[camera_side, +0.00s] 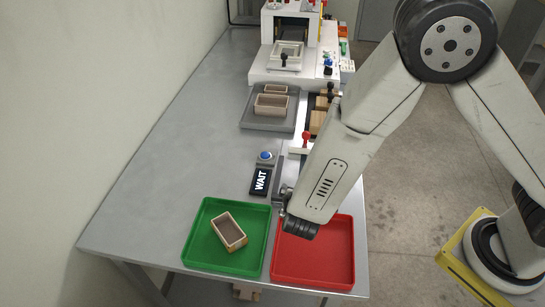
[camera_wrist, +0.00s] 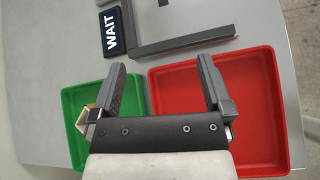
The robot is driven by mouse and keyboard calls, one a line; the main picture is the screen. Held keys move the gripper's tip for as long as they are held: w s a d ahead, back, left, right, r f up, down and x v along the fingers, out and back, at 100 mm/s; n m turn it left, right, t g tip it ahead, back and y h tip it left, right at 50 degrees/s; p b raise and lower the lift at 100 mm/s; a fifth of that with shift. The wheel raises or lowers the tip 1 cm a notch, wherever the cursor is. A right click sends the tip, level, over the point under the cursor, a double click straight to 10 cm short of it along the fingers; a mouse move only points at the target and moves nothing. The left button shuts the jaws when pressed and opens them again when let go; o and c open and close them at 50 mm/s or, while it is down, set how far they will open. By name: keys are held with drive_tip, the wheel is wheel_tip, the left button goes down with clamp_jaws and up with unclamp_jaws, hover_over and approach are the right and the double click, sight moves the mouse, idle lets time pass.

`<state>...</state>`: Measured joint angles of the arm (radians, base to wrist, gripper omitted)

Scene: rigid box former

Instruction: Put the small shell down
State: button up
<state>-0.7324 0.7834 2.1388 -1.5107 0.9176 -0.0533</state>
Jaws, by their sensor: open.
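A tan open-topped shell (camera_side: 229,231) lies turned at an angle inside the green tray (camera_side: 196,247), apart from my gripper. In the wrist view part of this shell (camera_wrist: 88,118) shows behind the left finger. Two more shells sit on a grey pad (camera_side: 253,120) farther back: a smaller one (camera_side: 276,89) behind a larger one (camera_side: 271,105). I cannot tell for certain which is the small shell. My gripper (camera_wrist: 161,75) is open and empty, above the area between the green and red trays; in the side view my arm hides most of it.
The red tray (camera_side: 313,264) is empty beside the green one. A WAIT display (camera_side: 261,181) and a blue button (camera_side: 265,156) stand behind the trays. The white forming machine (camera_side: 290,28) at the back holds a pale shell-like part (camera_side: 287,52). The table's left side is clear.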

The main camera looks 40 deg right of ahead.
drive_tip(key=s+d+r+m+g+y, duration=0.2)
drive_tip(key=d+m, duration=0.5)
drive_tip(key=m, duration=0.5)
drive_tip(key=s+d+r+m+g+y, duration=0.3)
drive_tip(key=s+d+r+m+y, duration=0.2)
drive_tip(key=m, duration=0.8)
drive_tip(key=shift+s+d+r, duration=0.55)
drive_tip(key=shift+d+r, duration=0.35)
drive_tip(key=shift+r, duration=0.85)
